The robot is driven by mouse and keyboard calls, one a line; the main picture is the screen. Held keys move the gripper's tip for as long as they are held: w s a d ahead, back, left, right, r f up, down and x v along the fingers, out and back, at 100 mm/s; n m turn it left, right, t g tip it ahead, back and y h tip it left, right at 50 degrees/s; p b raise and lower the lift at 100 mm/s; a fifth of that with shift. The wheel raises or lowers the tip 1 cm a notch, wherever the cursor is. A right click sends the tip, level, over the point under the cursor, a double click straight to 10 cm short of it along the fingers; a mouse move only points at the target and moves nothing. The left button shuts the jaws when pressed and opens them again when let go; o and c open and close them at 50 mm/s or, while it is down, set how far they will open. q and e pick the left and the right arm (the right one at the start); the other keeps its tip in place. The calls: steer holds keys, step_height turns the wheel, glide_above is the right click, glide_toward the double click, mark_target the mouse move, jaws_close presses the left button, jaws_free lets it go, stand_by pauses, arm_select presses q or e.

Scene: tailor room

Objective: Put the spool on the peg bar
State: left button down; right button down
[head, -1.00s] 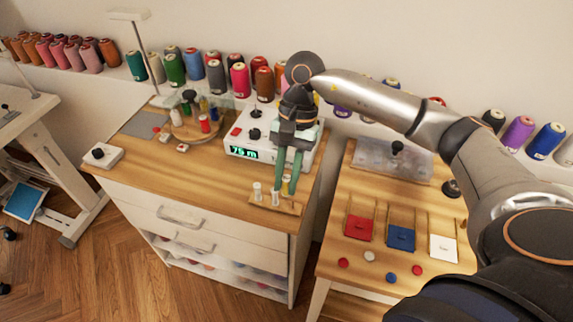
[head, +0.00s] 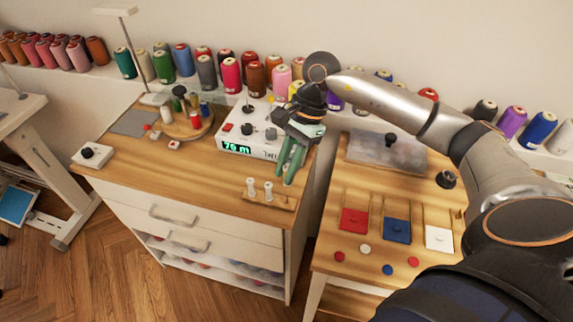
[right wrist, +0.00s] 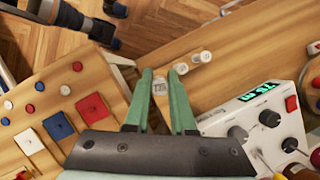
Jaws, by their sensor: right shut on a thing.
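The peg bar (head: 281,203) is a low wooden strip at the front right of the drawer cabinet. Two white upright spools or pegs stand on it, one at left (head: 251,188) and one in the middle (head: 268,190). They also show in the right wrist view (right wrist: 202,57). My right gripper (head: 290,174), with green fingers, is just above the bar's right end. It is shut on a small pale spool (right wrist: 160,88) between the fingertips. The fingers mostly hide this spool in the head view, and I cannot tell whether it touches the bar. My left gripper is not in view.
A round wooden stand (head: 190,130) with small spools is farther left. Large thread cones line the wall shelf. The right table (head: 340,190) holds coloured squares and discs.

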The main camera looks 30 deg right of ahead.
steer(key=shift+f+b, duration=0.7)
steer(key=shift+f, duration=0.7)
steer(key=shift+f+b, duration=1.65)
steer(key=shift+b, duration=0.1)
steer(key=shift+f+b, duration=0.6)
steer(key=c, duration=0.7)
jaws_free()
steer(key=shift+r, duration=0.1)
